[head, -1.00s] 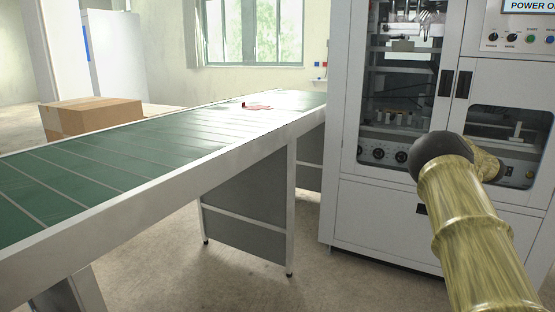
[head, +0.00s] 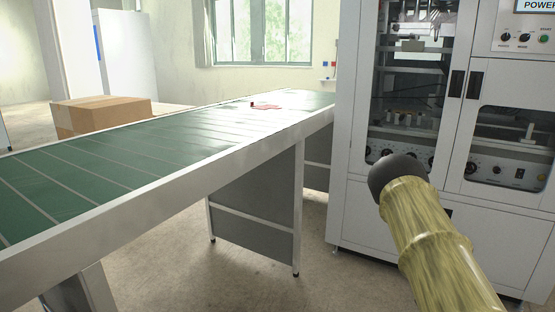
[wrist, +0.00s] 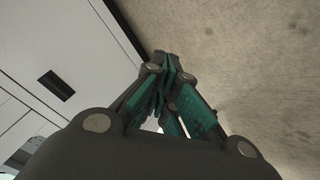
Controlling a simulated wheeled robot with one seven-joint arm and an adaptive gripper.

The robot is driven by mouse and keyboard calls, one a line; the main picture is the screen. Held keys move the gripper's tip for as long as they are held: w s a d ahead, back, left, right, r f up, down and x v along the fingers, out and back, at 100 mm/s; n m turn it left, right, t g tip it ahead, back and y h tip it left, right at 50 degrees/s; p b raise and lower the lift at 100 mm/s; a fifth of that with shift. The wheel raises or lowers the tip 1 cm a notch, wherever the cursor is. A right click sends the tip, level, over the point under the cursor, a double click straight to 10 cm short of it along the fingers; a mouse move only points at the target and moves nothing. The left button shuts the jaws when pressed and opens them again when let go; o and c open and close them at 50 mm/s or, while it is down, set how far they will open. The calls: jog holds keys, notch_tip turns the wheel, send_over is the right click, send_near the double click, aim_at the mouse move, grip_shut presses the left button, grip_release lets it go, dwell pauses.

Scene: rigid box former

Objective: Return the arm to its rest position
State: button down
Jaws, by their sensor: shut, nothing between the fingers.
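My gripper (wrist: 168,72) shows in the wrist view with its dark and green fingers drawn together. It is shut and holds nothing. Bare floor lies beyond and to the right of the fingertips, and the white cabinet front is to the left. In the head view my golden arm comes in from the lower right, with a dark rounded joint at its visible end. The gripper itself is hidden in that view.
A white machine cabinet (head: 390,225) with glass doors stands at the right, behind my arm. A green conveyor (head: 120,160) runs across the left, with a cardboard box (head: 105,115) behind it and small red items (head: 265,106) at its far end. Floor (head: 240,270) is clear between them.

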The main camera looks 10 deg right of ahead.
jog(key=s+a+f+m+g+y, duration=0.15)
jog(key=s+a+f, duration=0.25)
jog(key=s+a, duration=0.6)
jog(key=s+a+f+g+y, duration=0.15)
jog(key=s+a+f, duration=0.25)
jog(key=s+a, duration=0.55)
jog(key=s+a+f+g+y, duration=0.15)
jog(key=s+a+f, duration=0.25)
jog(key=s+a, duration=0.65)
jog(key=s+a+r+g, duration=0.3)
jog(key=s+a+r, duration=0.1)
jog(key=s+a, duration=0.85)
notch_tip(320, 180, up, 26)
jog(key=w+p, duration=0.1)
jog(key=p, duration=2.6)
jog(key=shift+w+a+y, duration=0.3)
jog(key=shift+a+y, duration=0.05)
jog(key=shift+a, duration=0.1)
